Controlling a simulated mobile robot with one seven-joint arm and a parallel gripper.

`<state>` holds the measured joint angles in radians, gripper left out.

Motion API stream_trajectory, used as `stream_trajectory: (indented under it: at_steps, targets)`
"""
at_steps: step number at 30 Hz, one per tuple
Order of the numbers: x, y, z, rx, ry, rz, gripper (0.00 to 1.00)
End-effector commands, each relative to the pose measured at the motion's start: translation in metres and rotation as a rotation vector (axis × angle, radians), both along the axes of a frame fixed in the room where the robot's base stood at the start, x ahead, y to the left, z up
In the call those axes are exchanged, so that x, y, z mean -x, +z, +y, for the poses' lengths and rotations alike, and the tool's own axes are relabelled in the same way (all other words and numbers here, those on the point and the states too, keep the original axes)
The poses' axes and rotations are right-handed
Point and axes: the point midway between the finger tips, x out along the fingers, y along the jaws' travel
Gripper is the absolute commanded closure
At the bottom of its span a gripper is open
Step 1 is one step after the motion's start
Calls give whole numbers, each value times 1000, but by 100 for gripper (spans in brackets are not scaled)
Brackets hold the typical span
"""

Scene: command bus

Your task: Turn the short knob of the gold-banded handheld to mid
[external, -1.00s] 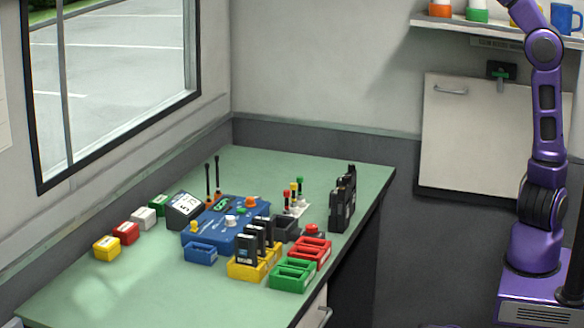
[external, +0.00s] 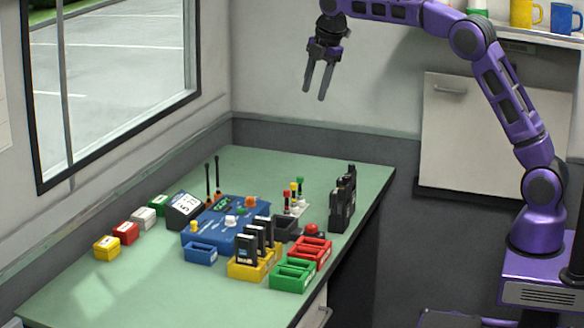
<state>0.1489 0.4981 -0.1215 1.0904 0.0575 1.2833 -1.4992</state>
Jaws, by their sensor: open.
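Black handhelds (external: 342,203) stand upright in a row near the right edge of the green desk. At this size I cannot make out a gold band or the short knobs on them. My gripper (external: 314,94) hangs high above the back of the desk. Its two fingers point down, apart and empty. It is well above the handhelds and to their left in the picture, touching nothing.
A blue console (external: 228,222) with knobs sits mid-desk, beside a small display (external: 184,210). Yellow (external: 250,268), green (external: 291,276) and red (external: 313,249) trays stand in front; the yellow one holds black packs. Coloured boxes (external: 125,233) line the window side. The front-left desk is clear.

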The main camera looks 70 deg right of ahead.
Motion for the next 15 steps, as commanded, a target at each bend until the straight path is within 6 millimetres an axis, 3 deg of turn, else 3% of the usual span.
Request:
stream_trajectory:
  at_steps: [1, 6, 15]
  targets:
    - [14, -16, -19, -8, 28, 78, 52]
    - [50, -50, -49, -41, 134, 256, 52]
    - [63, -78, -57, -58, 175, 312, 52]
